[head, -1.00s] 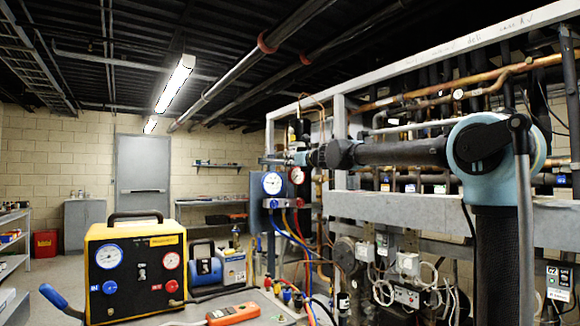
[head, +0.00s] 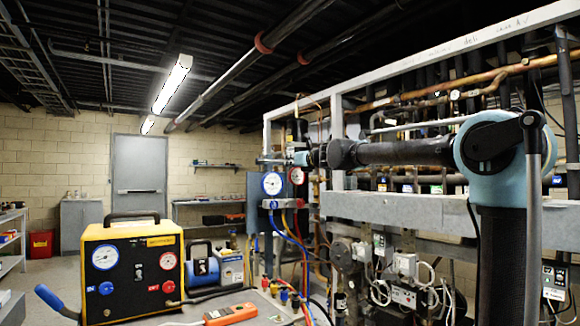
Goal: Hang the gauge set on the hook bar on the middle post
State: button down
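The gauge set has a blue-rimmed gauge (head: 272,184), a red-rimmed gauge (head: 296,176) and a manifold body (head: 282,203) with blue, yellow and red hoses (head: 290,236) hanging below. It is upright, in front of a blue-grey panel (head: 254,212) near the left of the rack. My arm reaches left across the rack, and my gripper (head: 274,160) is at its far end, just above the gauges. The fingers are too small to tell open from shut, or whether they touch the set. An upright rack post (head: 338,120) stands right of the gauges. I cannot make out the hook bar.
A yellow gauge case (head: 132,235), a blue pump (head: 201,268) and an orange meter (head: 231,314) are on the cart at front left. The rack's grey crossbeam (head: 400,208) and copper pipes (head: 440,100) lie close to my arm. The floor at left is partly clear.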

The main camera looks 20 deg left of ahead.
jog(key=v, duration=0.7)
dwell(0.7)
jog(key=shift+r, duration=0.1)
dwell(1.9)
